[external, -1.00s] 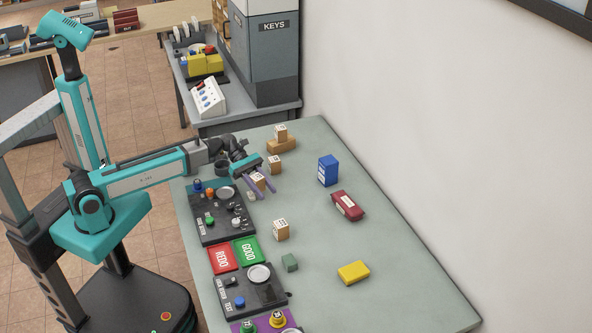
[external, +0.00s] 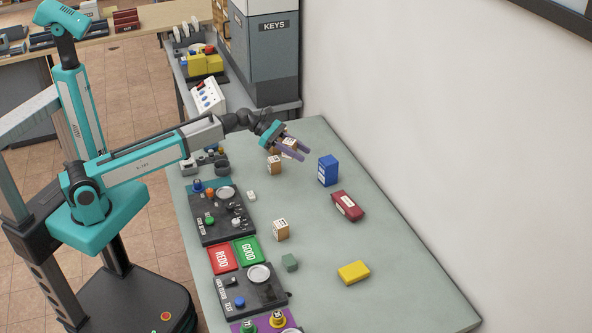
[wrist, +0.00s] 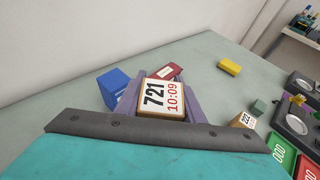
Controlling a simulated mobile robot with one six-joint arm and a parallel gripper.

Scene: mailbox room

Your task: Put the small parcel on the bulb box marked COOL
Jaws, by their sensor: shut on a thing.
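My gripper (external: 299,150) is shut on a small tan parcel (external: 290,144) and holds it up over the far part of the table. In the wrist view, the parcel (wrist: 163,98) sits between the purple fingers, its white label reading 721 and 10:09. A blue box (external: 328,170) stands upright just right of the gripper and shows behind the fingers in the wrist view (wrist: 114,86). A dark red box (external: 347,205) with a white label lies nearer the camera. A yellow box (external: 354,272) lies farther forward. I cannot read COOL on any box.
Other tan parcels stand on the table, one near the gripper (external: 274,165) and one at mid-table (external: 281,230). A small green block (external: 289,263) is nearby. Dark trays (external: 223,227) and red and green pads (external: 222,257) line the left edge. The wall bounds the right.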

